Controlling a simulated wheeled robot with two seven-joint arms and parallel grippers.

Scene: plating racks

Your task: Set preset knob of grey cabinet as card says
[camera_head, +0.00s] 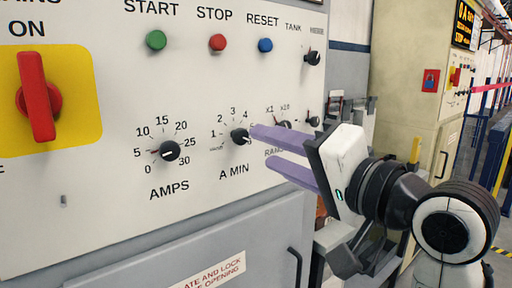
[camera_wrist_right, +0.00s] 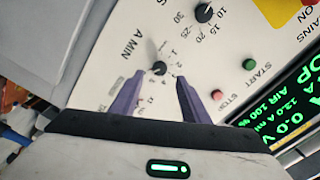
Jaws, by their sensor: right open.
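The grey cabinet's pale panel (camera_head: 100,200) fills the left and middle of the head view. Its A MIN knob (camera_head: 240,136) is small and black, with a dial of small numbers around it. My right gripper (camera_head: 260,148) reaches in from the right with two purple fingers apart, tips close to this knob. In the right wrist view the A MIN knob (camera_wrist_right: 159,68) shows between and just beyond the open fingertips (camera_wrist_right: 160,80); I cannot tell whether they touch it. No knob is labelled preset in readable words, and I cannot make out a card. My left gripper is out of view.
The AMPS knob (camera_head: 169,151) is left of A MIN. A range knob (camera_head: 285,125) is partly behind my fingers. Green START (camera_head: 156,40), red STOP (camera_head: 217,42) and blue RESET (camera_head: 265,45) buttons are above. A red switch (camera_head: 36,98) is far left.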

